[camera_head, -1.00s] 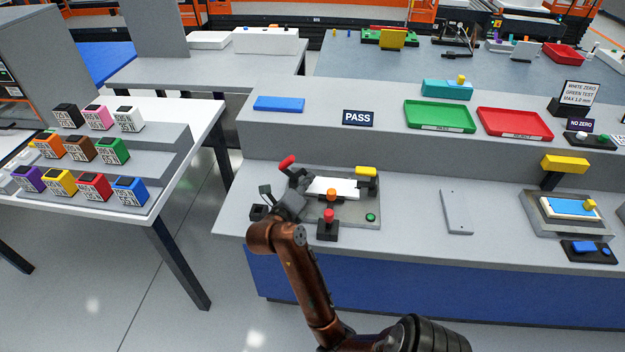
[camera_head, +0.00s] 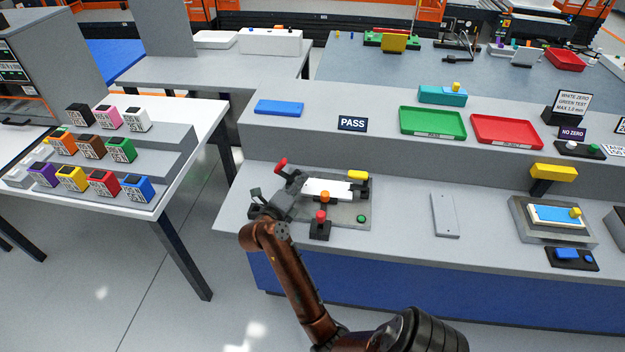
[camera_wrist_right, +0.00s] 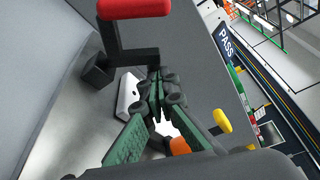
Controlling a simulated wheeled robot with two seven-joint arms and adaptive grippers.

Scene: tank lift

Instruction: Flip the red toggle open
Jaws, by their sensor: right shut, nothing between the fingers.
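The red toggle (camera_head: 281,165) is a red-capped handle on a dark arm at the left end of a grey fixture plate (camera_head: 350,215). In the right wrist view its red handle (camera_wrist_right: 135,9) and dark bent arm (camera_wrist_right: 122,45) stand at the top left. My right gripper (camera_head: 295,186) is shut and empty just below and beside the toggle. In the wrist view its fingertips (camera_wrist_right: 158,88) meet close to the arm's lower end; I cannot tell whether they touch it. A white block (camera_head: 327,189) lies on the fixture. My left gripper is not in view.
An orange knob (camera_head: 325,197), a red-topped dark post (camera_head: 320,225), a yellow handle (camera_head: 357,175) and a green button (camera_head: 361,218) crowd the fixture. A grey plate (camera_head: 445,214) lies to the right. The bench between them is clear.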

